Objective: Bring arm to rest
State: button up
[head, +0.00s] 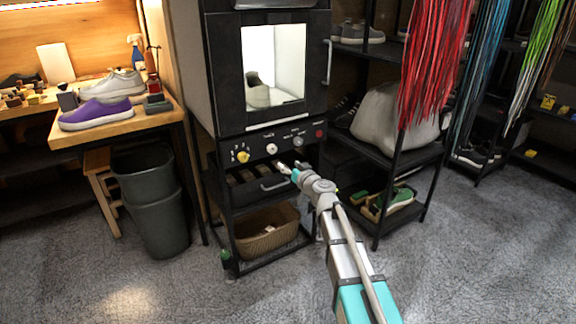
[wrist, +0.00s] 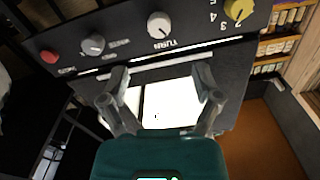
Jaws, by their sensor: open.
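My gripper (head: 290,170) is in front of the black cabinet (head: 225,75), just below its knob panel in the head view. In the wrist view the two fingers of my gripper (wrist: 162,82) stand apart with nothing between them. The wrist picture appears upside down, with the knob row along its top and the bright window (wrist: 170,102) behind the fingers. My arm reaches up from the bottom of the head view. I cannot tell how far the fingertips are from the cabinet front.
The panel has a yellow knob (head: 243,156), a white knob (head: 272,148) and a red button (head: 319,133). A drawer (head: 262,190) and a wicker basket (head: 267,232) are below. A workbench (head: 150,122) with shoes stands left, above bins. Carpet (head: 480,260) is clear at right.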

jog(key=shift+s, duration=0.1)
jog(key=s+d+f+n+g+h+p, duration=0.1)
jog(key=s+d+f+g, duration=0.2)
jog(key=s+f+g, duration=0.35)
jog(key=s+d+f+g+h+p, duration=0.1)
jog(key=s+d+f+g, duration=0.2)
jog(key=s, duration=0.6)
jog(key=s+d+f+m+g+h+p, duration=0.1)
jog(key=s+d+f+m+g+h, duration=0.2)
jog(key=s+d, duration=0.45)
jog(key=s+d+f+m+g+h+p, duration=0.25)
jog(key=s+d+h, duration=0.25)
jog(key=s+d, duration=0.25)
notch_tip(320, 180, up, 38)
jog(key=p, duration=3.6)
jog(key=shift+s+a, duration=0.25)
jog(key=shift+s, duration=0.1)
